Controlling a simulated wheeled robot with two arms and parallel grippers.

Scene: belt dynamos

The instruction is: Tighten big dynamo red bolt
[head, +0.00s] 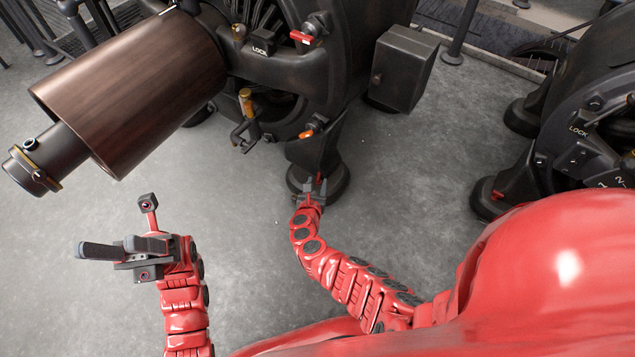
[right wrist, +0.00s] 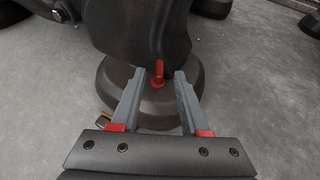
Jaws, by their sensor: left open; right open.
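The big dynamo (head: 335,60) is a dark machine at the top middle of the head view, with a brown drum on its left. Its round foot (right wrist: 110,80) carries a red bolt (right wrist: 158,72) with an upright red handle. The bolt also shows small in the head view (head: 319,177). My right gripper (right wrist: 159,88) is open, its two grey fingers pointing at the foot with the bolt between their tips in the picture. I cannot tell whether they touch it. My left gripper (head: 108,247) is open and empty over the floor at the left.
The brown drum (head: 135,85) juts out at the upper left. A grey box (head: 402,68) hangs on the dynamo's right. A second dark machine (head: 580,130) stands at the right edge. Another red handle (head: 302,37) and orange ones (head: 306,134) sit higher up. Floor between is clear.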

